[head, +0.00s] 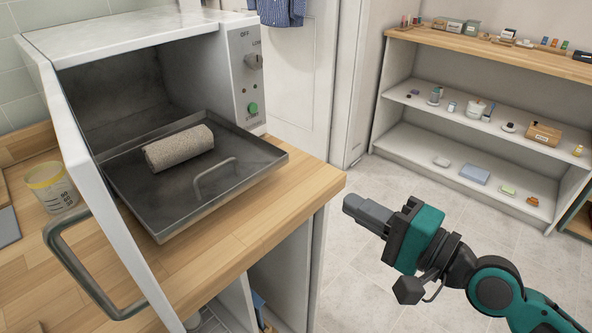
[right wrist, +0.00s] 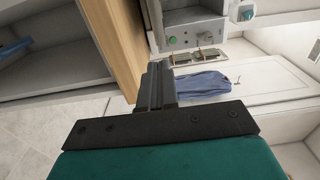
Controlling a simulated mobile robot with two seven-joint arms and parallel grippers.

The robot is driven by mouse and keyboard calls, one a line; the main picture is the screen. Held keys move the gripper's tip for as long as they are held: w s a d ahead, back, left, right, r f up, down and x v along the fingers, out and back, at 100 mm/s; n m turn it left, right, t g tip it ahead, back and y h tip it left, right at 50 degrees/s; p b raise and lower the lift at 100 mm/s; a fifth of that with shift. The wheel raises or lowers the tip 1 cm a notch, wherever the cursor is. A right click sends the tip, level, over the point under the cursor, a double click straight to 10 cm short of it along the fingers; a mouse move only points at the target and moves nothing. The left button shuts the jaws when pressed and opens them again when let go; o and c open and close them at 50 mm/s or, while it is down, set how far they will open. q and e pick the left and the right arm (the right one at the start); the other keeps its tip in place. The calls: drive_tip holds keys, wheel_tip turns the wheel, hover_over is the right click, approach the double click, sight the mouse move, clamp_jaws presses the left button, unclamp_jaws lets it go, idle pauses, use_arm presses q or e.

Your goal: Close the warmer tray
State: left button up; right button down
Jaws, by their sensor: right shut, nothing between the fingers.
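The warmer (head: 130,30) is a white box on the wooden counter, with its door open at the left. Its dark metal tray (head: 165,215) is pulled out past the front opening. A rolled grey-beige towel (head: 180,148) lies on the tray, behind the tray's raised handle (head: 215,180). My right gripper (head: 350,205) is shut and empty, off the counter's right edge and apart from the tray. In the right wrist view its fingers (right wrist: 157,82) are together, with the warmer's control panel (right wrist: 190,38) beyond them. My left gripper is not in view.
The open door's handle (head: 75,270) juts out over the counter at the left. A measuring cup (head: 52,187) stands on the counter (head: 250,225) behind the door. White shelves (head: 480,120) with small items stand at the back right. The floor between is clear.

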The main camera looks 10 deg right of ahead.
sight(280, 163)
drive_tip(key=p+x, duration=0.1)
drive_tip(key=x, duration=1.2)
drive_tip(key=shift+w+a+p, duration=0.25)
drive_tip(key=shift+w+p, duration=0.05)
drive_tip(key=shift+p, duration=0.05)
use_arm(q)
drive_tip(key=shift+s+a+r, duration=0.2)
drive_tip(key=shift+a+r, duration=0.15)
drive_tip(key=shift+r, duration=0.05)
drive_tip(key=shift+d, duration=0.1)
use_arm(e)
drive_tip(key=shift+w, duration=0.1)
